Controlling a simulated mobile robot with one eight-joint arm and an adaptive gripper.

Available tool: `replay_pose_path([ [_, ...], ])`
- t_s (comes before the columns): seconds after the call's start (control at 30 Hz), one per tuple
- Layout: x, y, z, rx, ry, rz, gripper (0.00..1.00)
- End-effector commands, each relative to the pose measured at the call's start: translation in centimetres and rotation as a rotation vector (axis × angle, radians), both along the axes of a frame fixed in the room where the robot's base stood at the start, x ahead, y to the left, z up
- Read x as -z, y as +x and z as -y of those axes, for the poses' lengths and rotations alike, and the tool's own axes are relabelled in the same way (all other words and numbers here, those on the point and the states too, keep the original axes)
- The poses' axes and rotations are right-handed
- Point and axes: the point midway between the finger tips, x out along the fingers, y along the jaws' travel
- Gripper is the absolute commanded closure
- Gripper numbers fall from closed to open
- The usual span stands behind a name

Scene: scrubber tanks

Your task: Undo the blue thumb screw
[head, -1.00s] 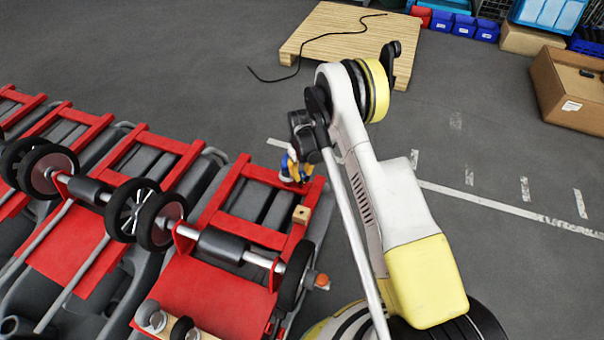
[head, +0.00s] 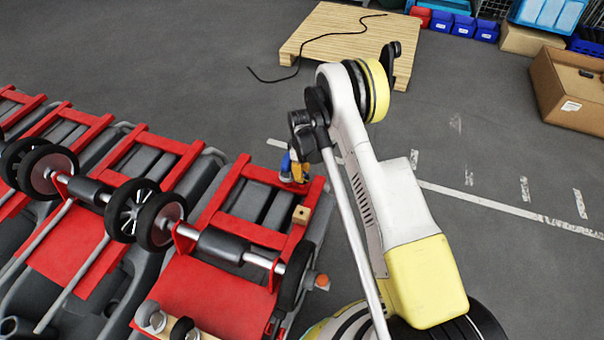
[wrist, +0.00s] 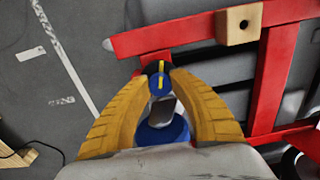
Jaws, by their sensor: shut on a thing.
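The blue thumb screw (wrist: 159,84) shows in the wrist view as a small round blue head with a yellow line, with a dark part bearing a yellow mark just beyond it. It is at the edge of the red frame (wrist: 200,30). My gripper (wrist: 161,76) has its two yellow fingers closed around the screw, one tip on each side. In the head view my gripper (head: 296,172) is at the far right corner of the nearest red frame (head: 262,172). There the fingers and arm hide the screw.
A wooden block (head: 301,215) sits on the frame near my gripper. Wheels on an axle (head: 225,245) lie nearer. A pallet with a black cable (head: 335,45) and a cardboard box (head: 570,90) stand on the floor.

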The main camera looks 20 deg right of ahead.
Motion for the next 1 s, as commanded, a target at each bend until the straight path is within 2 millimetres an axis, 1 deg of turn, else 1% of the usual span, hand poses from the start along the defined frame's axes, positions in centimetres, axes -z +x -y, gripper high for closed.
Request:
replay_pose_path([
  [0.2, 0.08, -0.02, 0.04, -0.155, 0.000, -0.001, 1.00],
  [0.4, 0.09, -0.01, 0.04, -0.251, 0.000, -0.001, 1.00],
  [0.63, 0.10, 0.00, 0.05, -0.304, 0.000, -0.001, 1.00],
  [1.0, 0.10, -0.02, 0.05, -0.313, 0.000, -0.002, 1.00],
])
